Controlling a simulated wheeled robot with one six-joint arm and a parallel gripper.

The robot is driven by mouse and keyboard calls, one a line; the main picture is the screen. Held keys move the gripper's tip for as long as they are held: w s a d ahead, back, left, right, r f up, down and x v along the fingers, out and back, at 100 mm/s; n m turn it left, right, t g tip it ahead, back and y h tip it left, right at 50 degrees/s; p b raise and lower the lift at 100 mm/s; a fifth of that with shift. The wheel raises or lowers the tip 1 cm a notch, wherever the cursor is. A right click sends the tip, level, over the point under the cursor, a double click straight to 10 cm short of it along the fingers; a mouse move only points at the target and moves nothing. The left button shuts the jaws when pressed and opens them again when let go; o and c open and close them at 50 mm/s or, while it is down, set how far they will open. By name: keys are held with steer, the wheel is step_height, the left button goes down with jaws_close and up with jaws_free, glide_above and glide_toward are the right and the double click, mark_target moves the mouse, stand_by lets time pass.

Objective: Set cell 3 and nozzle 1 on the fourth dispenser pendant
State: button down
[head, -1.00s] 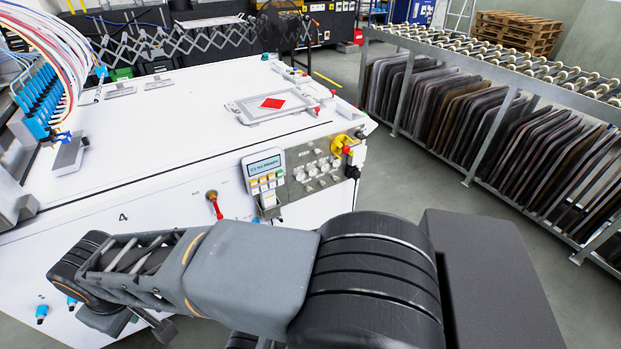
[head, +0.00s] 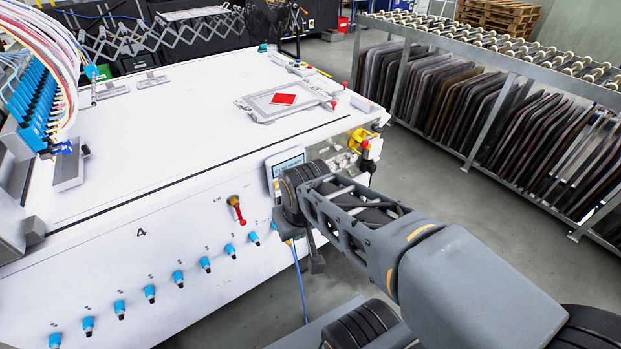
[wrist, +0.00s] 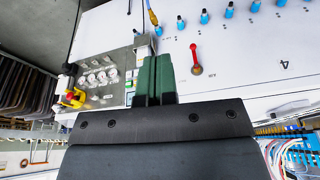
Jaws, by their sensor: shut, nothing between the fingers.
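The fingers hide most of the pendant area there. In the head view the fingers are hidden behind my arm.
A red-handled valve (head: 236,208) stands left of the pendant, and it also shows in the wrist view (wrist: 195,62). A panel of round knobs (wrist: 100,78) and a yellow-and-red switch (wrist: 73,98) lie beside it. Blue connectors (head: 178,279) line the lower front. A rack (head: 480,165) stands right.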

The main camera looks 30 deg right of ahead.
stand_by(0.3)
steer(key=w+d+f+m+y+b, duration=0.2)
steer(key=w+f+m+y+b, duration=0.6)
steer(key=m, duration=0.7)
steer(key=w+d+f+m+t+b, duration=0.1)
steer(key=w+d+f+m+t, duration=0.5)
steer(key=d+m, duration=0.4)
steer(key=w+f+m, duration=0.1)
steer(key=w+m, duration=0.1)
steer(key=m, duration=0.2)
steer(key=shift+f+m+y, duration=0.15)
steer(key=shift+m+y, duration=0.15)
steer(key=shift+m, duration=0.1)
steer(key=shift+a, duration=0.1)
